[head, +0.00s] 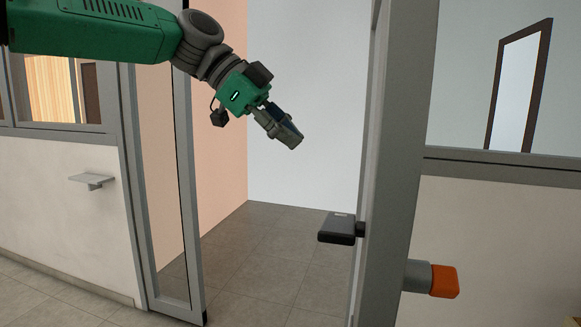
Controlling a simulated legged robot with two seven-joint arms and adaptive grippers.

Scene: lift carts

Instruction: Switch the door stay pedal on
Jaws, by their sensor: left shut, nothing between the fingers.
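My left gripper (289,139) hangs in the air in front of the open doorway, pointing down to the right. Its fingers are shut and hold nothing. A dark grey, flat block like a pedal or handle (337,228) sticks out to the left from the grey door edge (393,150). A grey cylinder with an orange end (435,278) sticks out on the other side. I cannot tell for certain which of these is the door stay pedal. My gripper is above and left of both, touching neither. My right gripper is out of view.
The doorway has a grey frame post (162,200) on its left and a clear tiled floor (262,250) inside. A small grey shelf (91,180) juts from the left wall. A wall with a window ledge (500,170) stands on the right.

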